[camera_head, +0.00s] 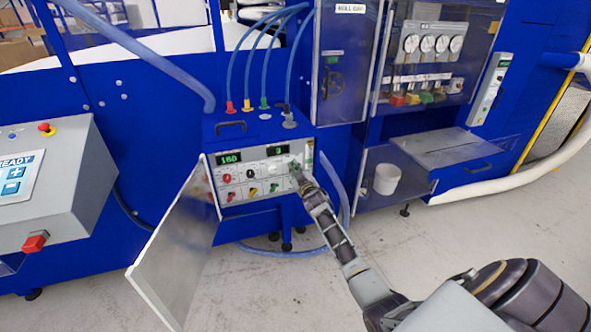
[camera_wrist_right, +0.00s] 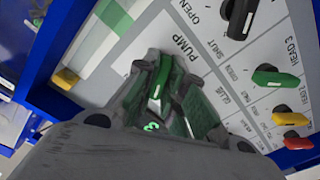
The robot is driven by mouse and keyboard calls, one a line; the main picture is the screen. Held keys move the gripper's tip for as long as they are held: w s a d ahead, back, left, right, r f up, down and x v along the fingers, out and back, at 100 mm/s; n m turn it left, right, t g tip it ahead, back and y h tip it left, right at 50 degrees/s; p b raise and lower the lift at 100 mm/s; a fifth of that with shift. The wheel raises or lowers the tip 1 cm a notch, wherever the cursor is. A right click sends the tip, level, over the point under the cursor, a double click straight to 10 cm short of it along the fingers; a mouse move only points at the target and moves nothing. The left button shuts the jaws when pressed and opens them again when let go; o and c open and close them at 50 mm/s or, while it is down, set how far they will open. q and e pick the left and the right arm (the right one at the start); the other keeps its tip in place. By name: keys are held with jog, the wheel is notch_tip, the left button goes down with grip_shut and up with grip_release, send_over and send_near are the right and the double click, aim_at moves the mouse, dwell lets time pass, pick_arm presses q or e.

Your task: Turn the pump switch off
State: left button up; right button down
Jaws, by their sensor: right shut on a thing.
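The pump switch (camera_wrist_right: 162,76) is a green handle beside the printed word PUMP on a white control panel (camera_wrist_right: 208,62). In the right wrist view my right gripper (camera_wrist_right: 164,90) has its fingers closed around the switch's sides. In the head view the right gripper (camera_head: 297,172) is at the upper right of the panel (camera_head: 262,190), and its fingers hide the switch there. The panel's displays read 160 (camera_head: 230,158) and 3 (camera_head: 276,150). My left gripper is not in view.
Black (camera_wrist_right: 240,18), green (camera_wrist_right: 276,78), yellow (camera_wrist_right: 288,118) and red (camera_wrist_right: 298,143) knobs sit close to the gripper. An open panel door (camera_head: 178,250) hangs at the left. Blue hoses (camera_head: 268,60) rise above the box. The floor in front is clear.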

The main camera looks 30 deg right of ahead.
dwell(0.4)
jog(key=c, duration=1.5)
grip_release()
jog(key=shift+s, duration=0.15)
jog(key=v, duration=1.1)
jog(key=shift+s, duration=0.35)
jog(key=shift+f, duration=0.1)
